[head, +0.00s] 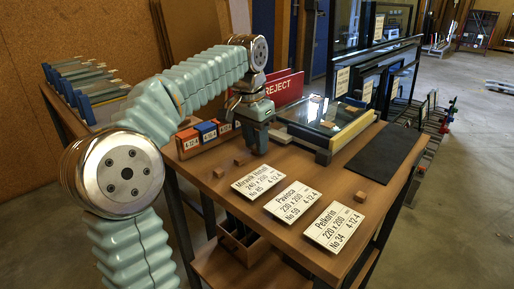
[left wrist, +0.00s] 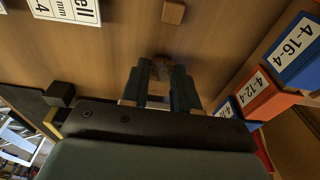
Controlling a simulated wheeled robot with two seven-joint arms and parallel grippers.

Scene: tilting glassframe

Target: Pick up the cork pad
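Several small brown cork pads lie on the wooden table. One cork pad (head: 242,159) is just left of and in front of my left gripper (head: 258,149); another cork pad (head: 219,172) lies nearer the front edge. My left gripper points down close above the table. In the left wrist view, its two fingers (left wrist: 159,88) are apart, with a shaded brown pad (left wrist: 160,67) in line with the gap between their tips. I cannot tell whether they touch it. A separate pad (left wrist: 172,13) shows at the top of that view. My right gripper is not in view.
White label cards (head: 293,205) lie at the front of the table (head: 240,195). Coloured boxes (head: 205,132) stand left of the gripper, a red REJECT bin (head: 284,88) behind it. A glass pane in a frame (head: 335,140) and a dark mat (head: 384,151) are at the right.

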